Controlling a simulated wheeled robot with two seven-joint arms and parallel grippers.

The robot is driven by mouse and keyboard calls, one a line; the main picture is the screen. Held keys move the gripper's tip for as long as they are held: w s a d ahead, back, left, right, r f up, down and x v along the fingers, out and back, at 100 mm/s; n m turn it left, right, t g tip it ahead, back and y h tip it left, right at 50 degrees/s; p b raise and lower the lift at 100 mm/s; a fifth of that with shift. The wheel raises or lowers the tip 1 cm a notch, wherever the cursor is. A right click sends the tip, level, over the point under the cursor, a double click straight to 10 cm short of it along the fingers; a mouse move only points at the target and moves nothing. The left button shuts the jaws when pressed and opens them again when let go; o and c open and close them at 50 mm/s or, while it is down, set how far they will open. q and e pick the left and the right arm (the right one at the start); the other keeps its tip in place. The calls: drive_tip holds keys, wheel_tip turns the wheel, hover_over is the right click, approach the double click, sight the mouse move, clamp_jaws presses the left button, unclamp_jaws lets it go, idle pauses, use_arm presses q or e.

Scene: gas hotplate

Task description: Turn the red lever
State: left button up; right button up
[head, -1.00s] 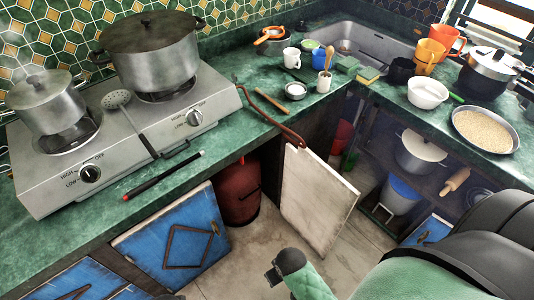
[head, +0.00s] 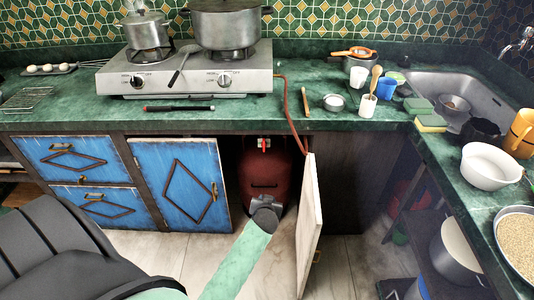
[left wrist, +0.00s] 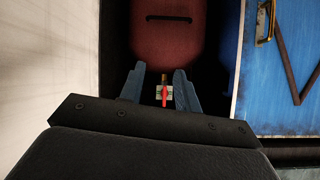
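The red lever (head: 264,144) sits on the valve at the top of a dark red gas cylinder (head: 265,178) in the open cupboard under the counter. My left gripper (head: 266,207) is in front of the cylinder, lower in the head view than the lever. In the left wrist view, my left gripper's (left wrist: 159,74) two blue fingers are apart and empty. The lever (left wrist: 165,95) shows in the gap between them, with the brass valve end beside it. Whether a finger touches the lever cannot be told. My right gripper is not in view.
An open pale door (head: 309,228) stands right of the cylinder. A blue door (head: 180,185) is on the left. A red hose (head: 287,110) runs down from the counter. The hotplate (head: 185,75) with two pots stands above.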

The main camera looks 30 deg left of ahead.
use_arm(q)
drive_tip(key=w+a+r+n+t+y+b, duration=0.25)
drive_tip(key=w+a+b, duration=0.2)
drive_tip(key=w, duration=0.35)
drive_tip(key=t+y+b, duration=0.1)
drive_tip(key=t+b, duration=0.1)
drive_tip(key=t, duration=0.1)
approach(264, 143)
drive_tip(key=x, duration=0.3)
drive_tip(key=shift+w+a+r, duration=0.25)
drive_tip(key=shift+w+a, duration=0.05)
drive_tip(key=shift+w, duration=0.3)
drive_tip(key=shift+x, duration=3.35)
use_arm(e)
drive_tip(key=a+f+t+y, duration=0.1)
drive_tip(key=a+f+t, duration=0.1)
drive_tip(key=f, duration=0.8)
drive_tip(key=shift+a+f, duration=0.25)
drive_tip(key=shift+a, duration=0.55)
use_arm(q)
drive_tip(key=shift+a+f, duration=0.1)
drive_tip(key=shift+f, duration=0.05)
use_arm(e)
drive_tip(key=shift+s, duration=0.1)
use_arm(q)
clamp_jaws()
